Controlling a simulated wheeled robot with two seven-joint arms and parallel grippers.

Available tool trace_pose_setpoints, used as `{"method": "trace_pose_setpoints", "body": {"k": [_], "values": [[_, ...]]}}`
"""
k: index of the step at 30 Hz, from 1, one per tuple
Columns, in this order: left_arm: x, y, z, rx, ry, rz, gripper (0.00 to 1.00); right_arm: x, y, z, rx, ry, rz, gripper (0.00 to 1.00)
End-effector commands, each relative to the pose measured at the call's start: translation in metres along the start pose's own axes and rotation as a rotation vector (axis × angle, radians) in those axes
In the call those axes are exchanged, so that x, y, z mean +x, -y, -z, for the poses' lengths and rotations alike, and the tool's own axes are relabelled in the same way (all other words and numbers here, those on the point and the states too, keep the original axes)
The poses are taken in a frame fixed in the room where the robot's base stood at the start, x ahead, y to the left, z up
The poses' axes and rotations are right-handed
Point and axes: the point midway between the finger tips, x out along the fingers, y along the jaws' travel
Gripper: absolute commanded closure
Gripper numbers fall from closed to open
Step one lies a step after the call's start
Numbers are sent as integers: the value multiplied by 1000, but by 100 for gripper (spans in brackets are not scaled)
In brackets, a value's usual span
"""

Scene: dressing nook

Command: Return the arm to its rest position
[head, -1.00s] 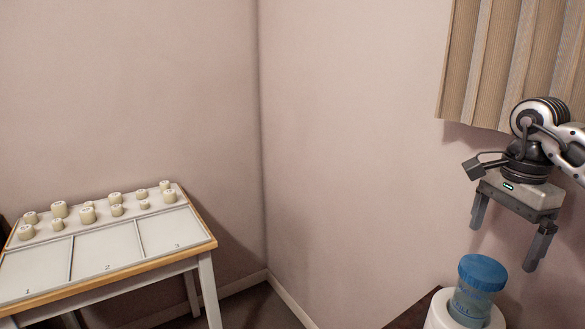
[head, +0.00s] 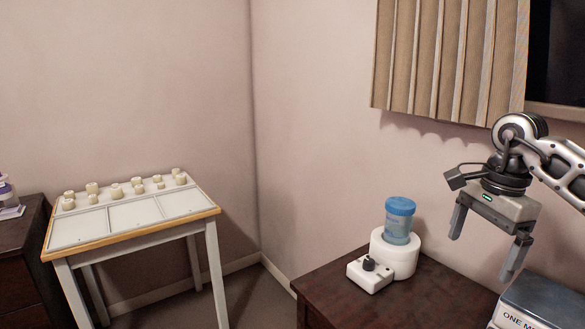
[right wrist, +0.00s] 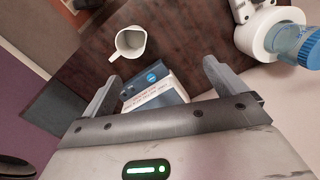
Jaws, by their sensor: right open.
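My right gripper (head: 488,240) hangs above the dark wooden dresser at the right of the head view, fingers pointing down, open and empty. In the right wrist view its two fingers (right wrist: 160,88) stand apart with nothing held between them; a book and a white mug lie in view below. My left gripper is not in view.
A blue-lidded bottle (head: 399,221) sits in a white warmer with a knob (head: 402,254) on the dresser (head: 335,284). Books (head: 543,303) lie at lower right; a white mug (right wrist: 128,44) stands near. A numbered tray table (head: 133,213) with several cream jars is at left.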

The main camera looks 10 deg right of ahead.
Motion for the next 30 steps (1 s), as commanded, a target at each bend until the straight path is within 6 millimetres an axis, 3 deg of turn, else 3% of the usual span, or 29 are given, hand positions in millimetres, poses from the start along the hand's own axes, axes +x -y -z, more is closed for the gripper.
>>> {"method": "trace_pose_setpoints", "body": {"k": [11, 14, 17, 21, 24, 27, 30], "values": [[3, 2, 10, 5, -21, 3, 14, 62, 14, -100, -5, 342, 20, 4], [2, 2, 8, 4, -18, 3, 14, 80, 12, -142, 25, 501, 7, 4], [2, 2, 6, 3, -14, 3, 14, 97, 3, -202, 109, 748, -39, 4], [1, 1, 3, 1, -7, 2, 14, 96, -15, -294, 429, 1261, -221, 4], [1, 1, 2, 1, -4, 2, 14, 84, -17, -322, 781, 1596, -421, 4], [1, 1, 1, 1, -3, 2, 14, 86, -10, -318, 1217, 1864, -669, 4], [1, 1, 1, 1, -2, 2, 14, 116, -8, -292, 1728, 2041, -950, 4]]}}
